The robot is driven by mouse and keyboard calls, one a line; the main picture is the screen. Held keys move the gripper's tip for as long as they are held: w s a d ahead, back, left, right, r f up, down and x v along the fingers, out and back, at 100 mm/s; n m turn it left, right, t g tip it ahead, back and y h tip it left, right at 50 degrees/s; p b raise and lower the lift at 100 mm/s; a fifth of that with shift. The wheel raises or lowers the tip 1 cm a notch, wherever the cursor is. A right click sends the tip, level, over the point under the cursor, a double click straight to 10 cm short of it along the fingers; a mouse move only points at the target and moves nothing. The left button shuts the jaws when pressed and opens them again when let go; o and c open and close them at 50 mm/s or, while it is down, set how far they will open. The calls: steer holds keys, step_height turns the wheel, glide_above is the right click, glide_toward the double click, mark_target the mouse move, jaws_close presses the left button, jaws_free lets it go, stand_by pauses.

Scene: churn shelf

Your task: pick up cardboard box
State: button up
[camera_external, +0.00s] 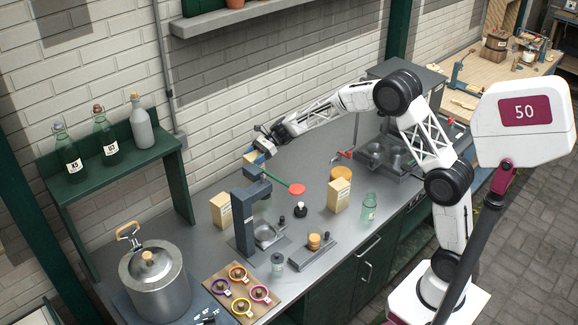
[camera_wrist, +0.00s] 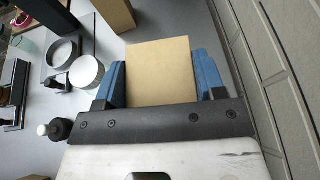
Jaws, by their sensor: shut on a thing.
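A tan cardboard box (camera_wrist: 158,72) sits between the two blue fingers of my gripper (camera_wrist: 160,79) in the wrist view. The fingers press on its left and right sides. In the external view my gripper (camera_external: 258,157) is raised above the counter near the back wall, and a small part of the box (camera_external: 250,157) shows at the fingertips. Two similar boxes stand on the counter in the external view, one at the left (camera_external: 221,211) and one right of centre (camera_external: 339,196). Another brown box (camera_wrist: 115,12) shows at the top of the wrist view.
A dark press-like machine (camera_external: 244,220) with a red-ended lever (camera_external: 297,189) stands below my gripper. A green glass jar (camera_external: 369,208), a small scale (camera_external: 313,252) and a large metal pot (camera_external: 156,285) are on the counter. A green shelf with bottles (camera_external: 105,135) stands at left.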

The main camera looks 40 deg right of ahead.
steer(key=s+d, duration=0.2)
steer(key=s, duration=0.5)
steer(key=s+d+r, duration=0.1)
steer(key=s, duration=0.6)
steer(key=shift+s+d+r, duration=0.15)
steer(key=shift+d+r, duration=0.1)
steer(key=shift+d, duration=0.1)
steer(key=w+d+r+m+t, duration=0.1)
steer(key=w+d, duration=0.3)
steer(key=d, duration=0.4)
steer(key=w+d+r+m+t, duration=0.2)
steer(key=w+d+r+t, duration=0.1)
steer(key=d, duration=0.5)
steer(key=shift+w+r+m+h, duration=0.35)
steer(key=shift+w+r, duration=0.3)
steer(key=shift+w, duration=0.6)
steer(key=shift+f, duration=0.1)
step_height(320, 180, down, 6)
steer(key=shift+f, duration=2.1)
